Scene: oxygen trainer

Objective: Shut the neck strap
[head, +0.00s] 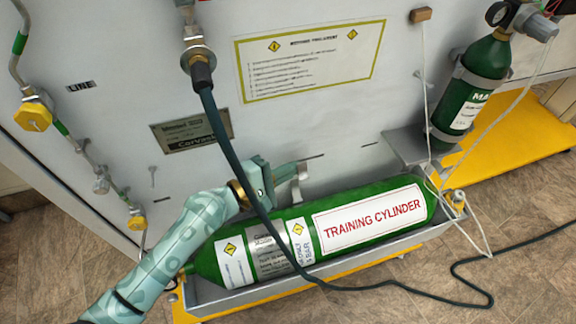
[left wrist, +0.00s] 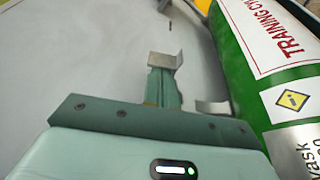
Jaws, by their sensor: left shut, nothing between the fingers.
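The green training cylinder (head: 318,232) lies on its side in a grey metal cradle (head: 250,297). A short bent silver metal strip (head: 301,186) stands behind the cylinder, against the panel; it looks like the strap, standing open. My left gripper (head: 292,169) is shut and empty, behind the cylinder at the top of this strip. In the left wrist view the shut fingers (left wrist: 165,72) end at a bent silver piece (left wrist: 166,60); I cannot tell whether they touch it. Another silver piece (left wrist: 212,107) shows beside the cylinder (left wrist: 262,75). My right gripper is not in view.
A dark hose (head: 236,157) hangs from a panel fitting (head: 199,62), crosses in front of my left gripper and the cylinder, and trails over the floor. A small green cylinder (head: 468,92) stands upright at the right with pale cords. The grey panel (head: 330,120) rises behind.

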